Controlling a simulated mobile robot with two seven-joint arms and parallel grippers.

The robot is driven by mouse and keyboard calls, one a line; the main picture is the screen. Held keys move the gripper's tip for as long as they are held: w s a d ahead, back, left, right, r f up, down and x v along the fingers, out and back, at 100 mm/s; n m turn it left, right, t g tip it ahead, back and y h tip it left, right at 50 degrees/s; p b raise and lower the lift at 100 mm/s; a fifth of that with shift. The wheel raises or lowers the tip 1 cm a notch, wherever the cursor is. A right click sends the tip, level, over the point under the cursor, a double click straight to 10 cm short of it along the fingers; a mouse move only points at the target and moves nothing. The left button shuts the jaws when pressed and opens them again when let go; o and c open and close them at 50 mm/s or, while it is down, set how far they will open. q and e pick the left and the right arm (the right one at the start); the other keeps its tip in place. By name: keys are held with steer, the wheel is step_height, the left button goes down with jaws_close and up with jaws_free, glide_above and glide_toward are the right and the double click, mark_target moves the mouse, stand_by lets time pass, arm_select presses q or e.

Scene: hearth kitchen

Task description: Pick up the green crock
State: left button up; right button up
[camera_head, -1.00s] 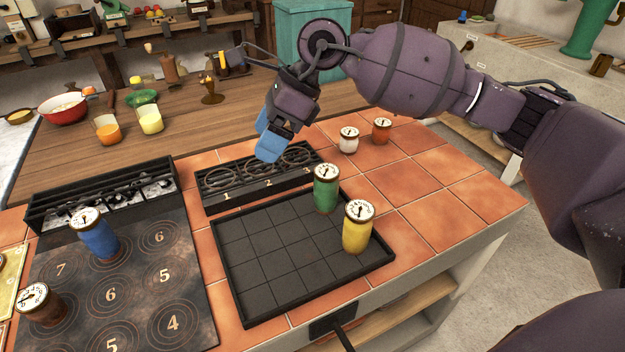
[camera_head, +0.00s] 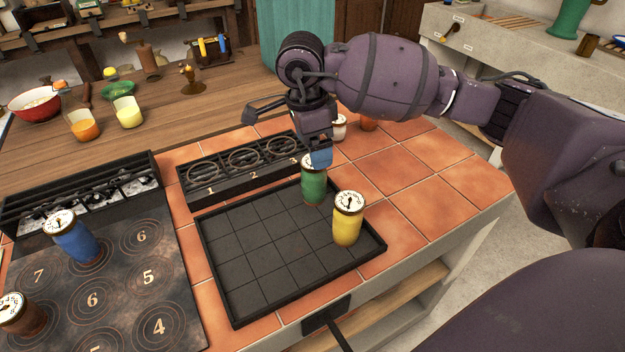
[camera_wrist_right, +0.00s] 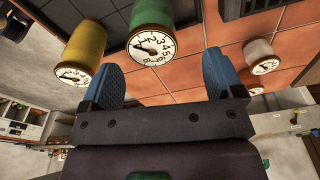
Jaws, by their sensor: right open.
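The green crock (camera_head: 313,187) stands upright on the far right part of the black tray (camera_head: 238,318), its dial lid partly hidden by my gripper in the head view. My right gripper (camera_head: 320,157) points down just above and behind the crock's lid. In the wrist view the green crock (camera_wrist_right: 153,38) shows beyond the gap between the blue fingertips of my right gripper (camera_wrist_right: 160,72), which are apart and empty. The yellow crock (camera_head: 347,222) stands close by on the tray, nearer the front right; it also shows in the wrist view (camera_wrist_right: 83,50). My left gripper is not in view.
A burner rack (camera_head: 245,168) lies behind the tray. A white crock (camera_head: 339,130) and an orange crock (camera_head: 369,124) stand behind my gripper. A blue crock (camera_head: 75,240) and a brown crock (camera_head: 22,316) stand on the numbered hotplate (camera_head: 110,310). Tiles on the right are clear.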

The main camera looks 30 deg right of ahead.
mark_target(314, 180)
steer(key=f, duration=0.3)
steer(key=f+b, duration=0.1)
steer(key=f, duration=0.1)
steer(key=shift+s+a+f, duration=0.1)
steer(key=shift+s+f, duration=0.05)
steer(key=shift+s, duration=0.25)
steer(key=shift+f, duration=0.4)
steer(key=shift+r, duration=0.1)
steer(key=c, duration=1.2)
